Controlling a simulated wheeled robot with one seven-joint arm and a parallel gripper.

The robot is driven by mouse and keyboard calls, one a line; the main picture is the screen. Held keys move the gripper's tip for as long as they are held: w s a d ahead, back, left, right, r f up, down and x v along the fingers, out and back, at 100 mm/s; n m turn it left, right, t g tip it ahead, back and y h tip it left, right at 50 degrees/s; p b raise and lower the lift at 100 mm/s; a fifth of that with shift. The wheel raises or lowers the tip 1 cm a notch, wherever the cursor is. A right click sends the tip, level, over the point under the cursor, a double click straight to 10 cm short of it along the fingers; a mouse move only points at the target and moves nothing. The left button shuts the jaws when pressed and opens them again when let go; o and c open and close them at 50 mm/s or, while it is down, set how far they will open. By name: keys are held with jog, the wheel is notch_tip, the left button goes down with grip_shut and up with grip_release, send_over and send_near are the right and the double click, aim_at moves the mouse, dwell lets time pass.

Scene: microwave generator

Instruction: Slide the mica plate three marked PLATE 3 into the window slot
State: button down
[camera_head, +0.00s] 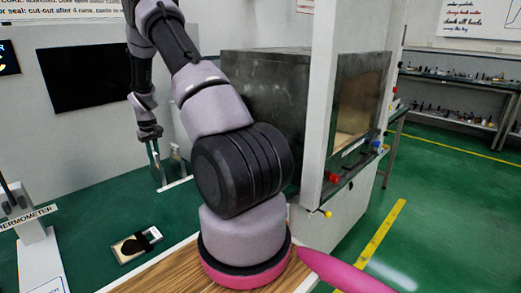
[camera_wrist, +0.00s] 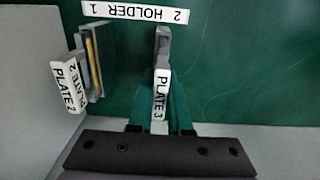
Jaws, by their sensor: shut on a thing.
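A plate with a white tag reading PLATE 3 (camera_wrist: 161,95) is upright in the middle of the wrist view. My gripper (camera_wrist: 161,126) is shut on it near the bottom of that view. A grey upright piece (camera_wrist: 162,45) shows just beyond the tag; I cannot tell whether the plate still touches the holder. The holder's label, reading HOLDER with 1 and 2, (camera_wrist: 135,12) is at the top. In the head view my gripper (camera_head: 154,150) hangs low at the left, beside pale upright pieces (camera_head: 176,160). The window slot cannot be made out.
A plate tagged PLATE 2 (camera_wrist: 68,86) stands upright at the left of the wrist view, close by. In the head view, a large dark metal cabinet (camera_head: 262,85) stands right of my arm.

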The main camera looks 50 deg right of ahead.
jog(key=shift+r, duration=0.15)
jog(key=shift+r, duration=2.85)
